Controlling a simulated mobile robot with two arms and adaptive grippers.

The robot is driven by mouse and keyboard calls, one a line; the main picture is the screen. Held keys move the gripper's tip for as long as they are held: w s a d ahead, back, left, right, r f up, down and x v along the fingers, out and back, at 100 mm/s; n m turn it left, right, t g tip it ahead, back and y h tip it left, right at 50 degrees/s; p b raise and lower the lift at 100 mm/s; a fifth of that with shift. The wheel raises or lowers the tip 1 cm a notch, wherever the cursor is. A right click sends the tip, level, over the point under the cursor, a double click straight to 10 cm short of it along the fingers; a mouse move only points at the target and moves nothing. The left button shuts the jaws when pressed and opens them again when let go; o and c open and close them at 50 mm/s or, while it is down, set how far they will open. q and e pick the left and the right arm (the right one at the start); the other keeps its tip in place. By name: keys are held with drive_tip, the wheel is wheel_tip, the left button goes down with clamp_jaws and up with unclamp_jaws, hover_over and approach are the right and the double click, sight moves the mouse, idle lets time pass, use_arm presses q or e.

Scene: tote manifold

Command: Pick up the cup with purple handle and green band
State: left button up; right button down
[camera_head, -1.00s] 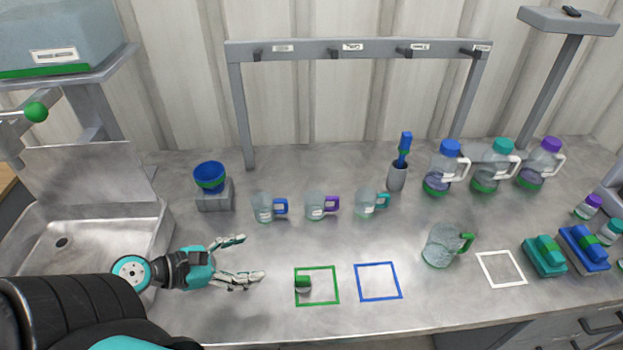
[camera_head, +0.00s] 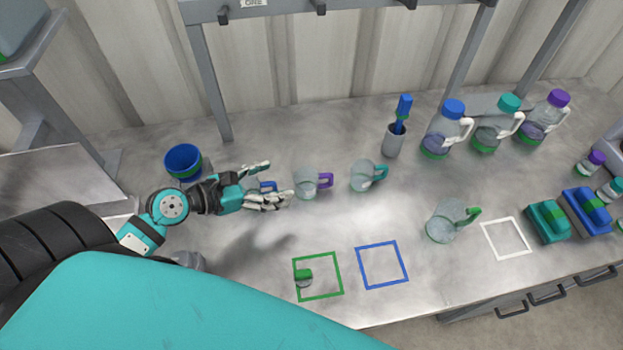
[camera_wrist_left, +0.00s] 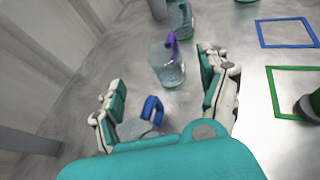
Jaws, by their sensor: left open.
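The clear cup with a purple handle (camera_head: 306,184) stands upright on the metal counter. It also shows in the left wrist view (camera_wrist_left: 168,68), past my fingers, with a trace of green at its base. My left gripper (camera_head: 278,185) is open and just left of this cup, apart from it. A clear cup with a blue handle (camera_wrist_left: 135,128) is nearer the palm, between the spread fingers. In the head view the gripper hides most of that cup. Whether the fingers touch it cannot be told. My right gripper is not in view.
A teal-handled cup (camera_head: 362,177) stands right of the purple-handled one. A blue bowl (camera_head: 183,161) is behind my left wrist. A green-handled jug (camera_head: 443,222) stands farther right. Green (camera_head: 340,276) and blue (camera_head: 404,267) square outlines mark the front counter. The counter between cups and squares is clear.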

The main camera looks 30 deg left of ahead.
sight(315, 175)
use_arm(q)
drive_tip(key=shift+x, duration=1.15)
drive_tip(key=shift+w+d, duration=0.1)
drive_tip(key=shift+w, duration=0.1)
drive_tip(key=shift+w+d+f, duration=0.15)
drive_tip(key=shift+w+d, duration=0.05)
drive_tip(key=p+x, duration=0.1)
drive_tip(key=x, duration=0.2)
drive_tip(key=shift+d+f, duration=0.2)
drive_tip(key=shift+d, duration=0.05)
drive_tip(key=shift+w+d+f, duration=0.25)
drive_tip(key=shift+w, duration=0.2)
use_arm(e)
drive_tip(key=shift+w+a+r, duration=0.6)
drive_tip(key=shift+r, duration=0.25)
use_arm(q)
drive_tip(key=shift+s, duration=0.1)
drive_tip(key=shift+c, duration=0.9)
drive_tip(key=c, duration=0.9)
drive_tip(key=shift+c, duration=0.8)
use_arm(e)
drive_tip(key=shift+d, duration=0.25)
